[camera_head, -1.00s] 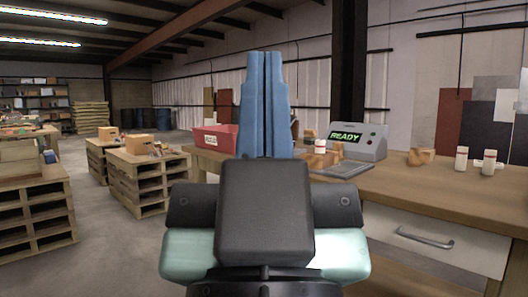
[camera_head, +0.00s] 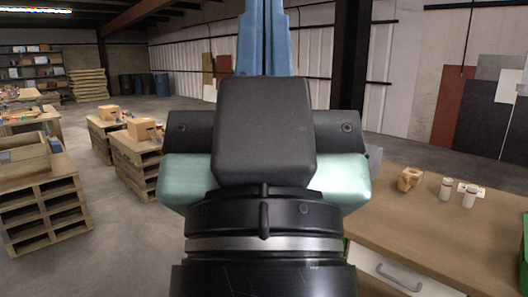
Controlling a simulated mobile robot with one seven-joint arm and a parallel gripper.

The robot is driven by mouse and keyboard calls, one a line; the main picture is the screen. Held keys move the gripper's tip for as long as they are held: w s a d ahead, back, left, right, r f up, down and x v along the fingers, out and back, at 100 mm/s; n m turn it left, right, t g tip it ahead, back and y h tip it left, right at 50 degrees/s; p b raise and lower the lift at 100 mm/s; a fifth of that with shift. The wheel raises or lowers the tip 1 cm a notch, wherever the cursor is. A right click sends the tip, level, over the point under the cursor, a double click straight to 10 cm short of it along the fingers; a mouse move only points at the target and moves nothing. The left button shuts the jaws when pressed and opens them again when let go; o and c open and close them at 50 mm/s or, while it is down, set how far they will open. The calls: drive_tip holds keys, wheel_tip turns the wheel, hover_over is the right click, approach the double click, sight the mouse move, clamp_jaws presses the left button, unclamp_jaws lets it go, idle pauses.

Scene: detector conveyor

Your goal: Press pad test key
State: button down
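My gripper (camera_head: 264,30) fills the middle of the head view and points away from me. Its two blue fingers lie side by side with only a thin dark line between them, and nothing shows between them. The fingertips are cut off by the top edge. The grey detector unit (camera_head: 374,158) is almost wholly hidden behind my gripper; only a grey sliver shows at its right side, above the wooden bench (camera_head: 430,225). The pad and its test key cannot be seen.
On the bench stand a small tan block-like object (camera_head: 410,179) and two white bottles, one (camera_head: 446,188) beside the other (camera_head: 469,197). A green edge (camera_head: 524,250) shows at far right. Pallets with boxes (camera_head: 140,129) stand left across open floor.

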wheel_tip(320, 180, up, 14)
drive_tip(key=p, duration=1.2)
drive_tip(key=shift+r, duration=0.25)
